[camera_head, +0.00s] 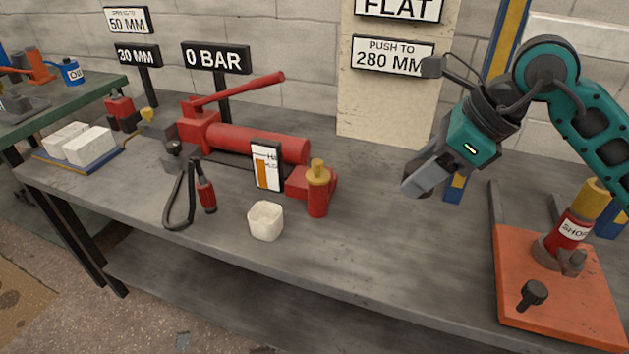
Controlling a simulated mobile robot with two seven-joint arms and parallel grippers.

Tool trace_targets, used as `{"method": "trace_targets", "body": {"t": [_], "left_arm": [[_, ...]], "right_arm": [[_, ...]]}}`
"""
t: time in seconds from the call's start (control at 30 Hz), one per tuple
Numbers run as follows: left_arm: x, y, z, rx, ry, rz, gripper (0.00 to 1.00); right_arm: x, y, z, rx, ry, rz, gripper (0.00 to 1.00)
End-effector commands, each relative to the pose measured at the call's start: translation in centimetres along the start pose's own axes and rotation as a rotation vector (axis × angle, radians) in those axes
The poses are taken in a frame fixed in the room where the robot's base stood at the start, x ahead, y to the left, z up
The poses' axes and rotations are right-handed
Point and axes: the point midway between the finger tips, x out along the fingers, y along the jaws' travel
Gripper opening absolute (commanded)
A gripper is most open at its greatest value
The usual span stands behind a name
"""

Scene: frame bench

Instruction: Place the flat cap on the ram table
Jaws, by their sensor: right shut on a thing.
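My right gripper (428,178) hangs above the right half of the bench, its grey fingers pointing down and left. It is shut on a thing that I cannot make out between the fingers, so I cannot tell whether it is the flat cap. An orange plate (515,265) lies at the right end of the bench. On it stand a red ram with a yellow top (568,230) and a dark knob-shaped piece (533,293). Another dark piece (573,262) is beside the ram. I cannot tell which part is the ram table. My left gripper is not in view.
A red hand pump (255,141), a white cup (265,220), a small red cylinder with yellow top (318,190) and a black hose with red handle (206,190) occupy the bench's left and middle. A blue-yellow post (507,38) stands behind. The bench is clear below the gripper.

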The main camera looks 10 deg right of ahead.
Motion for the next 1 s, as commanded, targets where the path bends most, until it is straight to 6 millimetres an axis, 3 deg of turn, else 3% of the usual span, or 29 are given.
{"method": "trace_targets", "body": {"t": [0.2,0.47,1.0], "left_arm": [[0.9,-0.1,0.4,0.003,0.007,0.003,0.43],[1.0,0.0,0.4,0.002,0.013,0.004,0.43],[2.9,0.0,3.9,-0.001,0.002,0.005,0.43]], "right_arm": [[-0.9,-1.2,-1.4,0.23,0.0,-0.132,0.16],[-0.9,-1.4,-1.9,0.282,0.002,-0.157,0.16],[10.5,-1.2,-8.4,0.282,0.003,-0.152,0.16]]}}
